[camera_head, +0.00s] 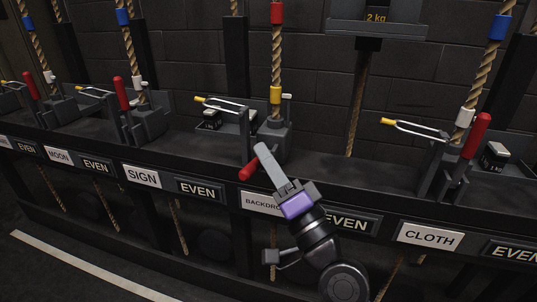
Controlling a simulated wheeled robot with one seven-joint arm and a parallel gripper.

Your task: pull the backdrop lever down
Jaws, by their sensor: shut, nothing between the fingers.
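The backdrop lever has a red handle (249,169) that points down and to the left, below its grey rope-lock housing (273,138). The white BACKDROP label (262,202) sits on the rail beneath it, its right end hidden by my gripper. My gripper (262,148) is shut and empty, with its fingertips just right of and above the red handle, in front of the housing. I cannot tell whether the fingers touch the handle.
The sign lever (121,93) and the cloth lever (476,136) stand with red handles up. Yellow-tipped metal forks (220,105) stick out beside the locks. Ropes rise along the dark block wall. An EVEN plate (352,222) is partly behind my arm. A weight carrier marked 2 kg (376,17) hangs above.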

